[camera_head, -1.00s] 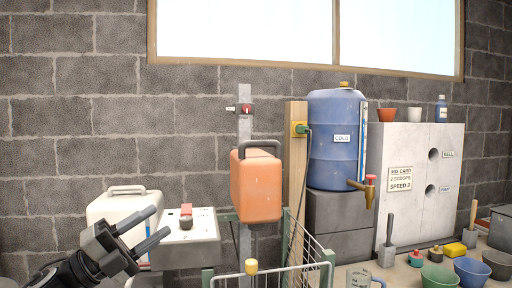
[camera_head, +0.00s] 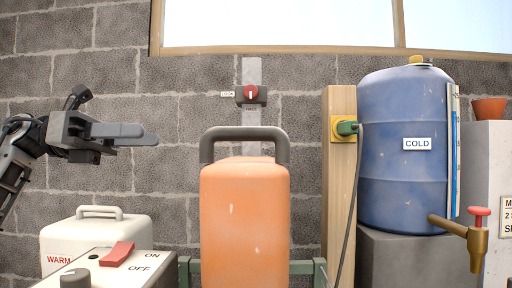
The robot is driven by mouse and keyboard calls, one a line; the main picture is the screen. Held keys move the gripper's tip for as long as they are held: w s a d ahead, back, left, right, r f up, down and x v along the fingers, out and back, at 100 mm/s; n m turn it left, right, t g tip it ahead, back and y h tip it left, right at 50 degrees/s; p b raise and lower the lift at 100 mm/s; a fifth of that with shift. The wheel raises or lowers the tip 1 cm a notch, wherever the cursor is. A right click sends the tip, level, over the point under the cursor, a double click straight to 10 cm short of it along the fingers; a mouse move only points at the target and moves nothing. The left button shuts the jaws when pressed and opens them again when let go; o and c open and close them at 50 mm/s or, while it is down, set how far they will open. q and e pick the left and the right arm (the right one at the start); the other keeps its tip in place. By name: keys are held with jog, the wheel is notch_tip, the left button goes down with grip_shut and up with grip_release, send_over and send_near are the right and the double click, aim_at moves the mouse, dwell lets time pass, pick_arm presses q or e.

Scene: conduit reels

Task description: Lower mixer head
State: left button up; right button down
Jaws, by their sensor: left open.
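The mixer head is an orange box (camera_head: 245,222) with a dark grey handle (camera_head: 244,133) arched over its top. It stands in front of a grey metal column (camera_head: 251,70) in the middle of the head view. A red knob (camera_head: 250,92) on a dark block sits high on the column, with a small label to its left and another below it. My left gripper (camera_head: 148,136) is open and empty, left of the handle and apart from it, at about its height in the picture. Its fingers point right. My right gripper is not in view.
A control box with a red ON/OFF switch (camera_head: 117,254) is at lower left, before a white container (camera_head: 96,241) marked WARM. A wooden post (camera_head: 340,190) with a cable and a blue COLD barrel (camera_head: 403,175) with a brass tap (camera_head: 476,245) stand right.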

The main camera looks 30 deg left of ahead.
aim_at(222, 131)
pick_arm(q)
jog(key=p+x, duration=0.2)
jog(key=x, duration=0.2)
jog(key=p+x, duration=0.2)
jog(key=x, duration=0.3)
jog(key=p+x, duration=0.3)
jog(key=x, duration=0.2)
jog(key=shift+s+d+r, duration=0.2)
jog(key=shift+s+r, duration=0.1)
jog(key=shift+s, duration=0.1)
jog(key=shift+w+d+f+p, duration=0.15)
jog(key=shift+w+d+p, duration=0.15)
jog(key=shift+d, duration=0.1)
jog(key=shift+d+f, duration=0.1)
jog(key=shift+f, duration=0.05)
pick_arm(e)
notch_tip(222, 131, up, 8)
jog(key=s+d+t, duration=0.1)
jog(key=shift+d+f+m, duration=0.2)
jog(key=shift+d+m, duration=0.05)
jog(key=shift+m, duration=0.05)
pick_arm(q)
jog(key=shift+c, duration=0.2)
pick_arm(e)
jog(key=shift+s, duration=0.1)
